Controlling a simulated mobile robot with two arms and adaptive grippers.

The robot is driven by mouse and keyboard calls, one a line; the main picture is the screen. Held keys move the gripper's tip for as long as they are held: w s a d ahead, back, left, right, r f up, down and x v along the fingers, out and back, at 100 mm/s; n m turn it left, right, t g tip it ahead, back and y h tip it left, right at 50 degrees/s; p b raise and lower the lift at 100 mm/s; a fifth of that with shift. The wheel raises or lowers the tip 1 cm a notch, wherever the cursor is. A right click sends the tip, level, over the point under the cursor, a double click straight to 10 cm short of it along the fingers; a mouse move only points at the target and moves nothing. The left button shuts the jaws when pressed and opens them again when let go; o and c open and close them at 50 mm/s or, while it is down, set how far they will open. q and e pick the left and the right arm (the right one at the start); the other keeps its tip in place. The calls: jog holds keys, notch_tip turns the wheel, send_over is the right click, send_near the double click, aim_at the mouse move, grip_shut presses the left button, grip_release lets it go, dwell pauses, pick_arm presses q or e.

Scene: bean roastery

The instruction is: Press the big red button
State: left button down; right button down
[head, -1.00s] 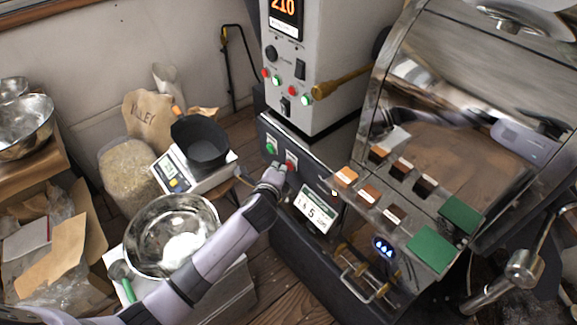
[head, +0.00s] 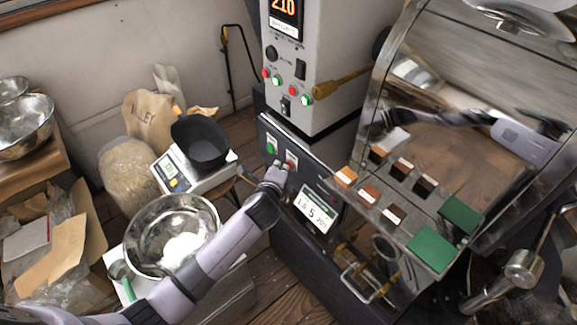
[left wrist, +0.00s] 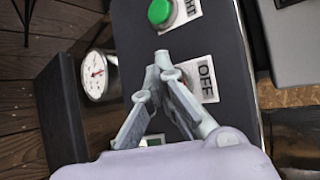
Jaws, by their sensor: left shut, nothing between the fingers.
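The red button (head: 292,160) is on the dark sloped panel of the roaster in the head view, to the right of a green button (head: 271,149). My left gripper (head: 281,167) is shut and empty, its fingertips right at the red button's lower left. I cannot tell whether they touch it. My right gripper is not in view.
The panel also holds a white display (head: 314,209). Sample trays with brown squares (head: 368,193) lie to the right. A steel bowl (head: 142,240) and a scale with a black cup (head: 203,143) are left of my arm. A round gauge (left wrist: 97,74) shows in the left wrist view.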

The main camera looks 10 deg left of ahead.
pick_arm(q)
jog(key=shift+s, duration=0.1)
jog(key=shift+s+a+p, duration=0.5)
jog(key=shift+s+p, duration=0.05)
jog(key=s+a+p, duration=0.1)
jog(key=s, duration=0.1)
jog(key=s+a+p, duration=0.1)
jog(key=s+a, duration=0.1)
dwell(0.4)
dwell(0.6)
